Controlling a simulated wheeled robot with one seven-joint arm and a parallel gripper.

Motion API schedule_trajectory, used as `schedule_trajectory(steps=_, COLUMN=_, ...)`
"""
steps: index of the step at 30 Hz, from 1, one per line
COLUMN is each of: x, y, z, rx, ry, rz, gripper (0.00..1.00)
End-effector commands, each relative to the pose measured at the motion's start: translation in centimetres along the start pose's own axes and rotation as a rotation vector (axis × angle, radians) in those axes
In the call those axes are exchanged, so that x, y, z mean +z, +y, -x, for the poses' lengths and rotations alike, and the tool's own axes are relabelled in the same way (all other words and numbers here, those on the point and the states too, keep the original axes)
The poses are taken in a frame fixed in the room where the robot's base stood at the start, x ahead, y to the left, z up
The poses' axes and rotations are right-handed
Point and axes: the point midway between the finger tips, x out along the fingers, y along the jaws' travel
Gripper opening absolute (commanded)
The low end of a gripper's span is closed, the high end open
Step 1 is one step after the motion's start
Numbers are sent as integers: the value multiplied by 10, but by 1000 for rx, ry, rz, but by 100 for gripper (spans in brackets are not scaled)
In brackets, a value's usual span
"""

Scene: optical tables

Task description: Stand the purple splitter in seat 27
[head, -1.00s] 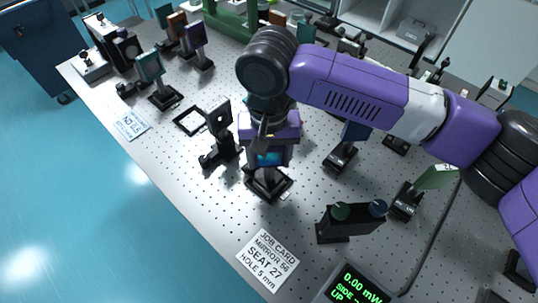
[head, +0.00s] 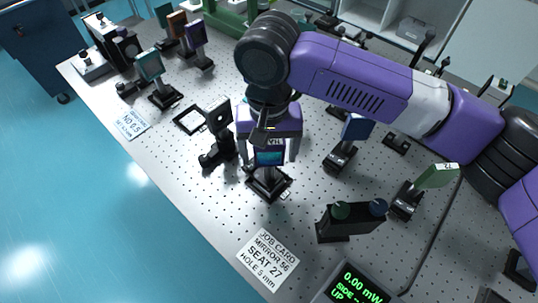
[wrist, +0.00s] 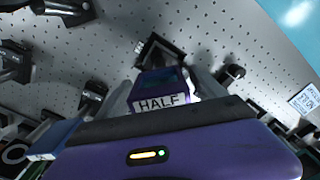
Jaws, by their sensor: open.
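The purple splitter (head: 269,157), with a dark teal face and a pale top label, stands upright on a black square base (head: 268,186). In the wrist view the splitter (wrist: 158,88) shows its purple top and the label "HALF", with the square base (wrist: 160,48) beyond it. My gripper (head: 268,155) is open, with a finger on either side of the splitter and gaps visible. The wrist view also shows my gripper's spread fingers (wrist: 160,92). No seat number is readable at this base.
A job card (head: 268,259) naming seat 27 lies in front. A black post mount (head: 217,135) stands close left, beside an empty square frame (head: 190,120). A blue-plate mount (head: 345,145) and a black two-knob block (head: 350,220) stand to the right.

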Motion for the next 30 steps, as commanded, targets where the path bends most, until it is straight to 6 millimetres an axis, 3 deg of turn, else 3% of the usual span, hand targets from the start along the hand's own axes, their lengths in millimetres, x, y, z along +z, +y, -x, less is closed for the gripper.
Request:
schedule_trajectory(steps=9, x=0, y=-1, z=66, rx=-2, ry=2, rz=1, gripper=80)
schedule_trajectory(steps=15, x=0, y=0, z=94, rx=0, ry=2, rz=1, gripper=80)
schedule_trajectory(steps=30, x=0, y=0, z=103, rx=0, ry=0, rz=0, gripper=80)
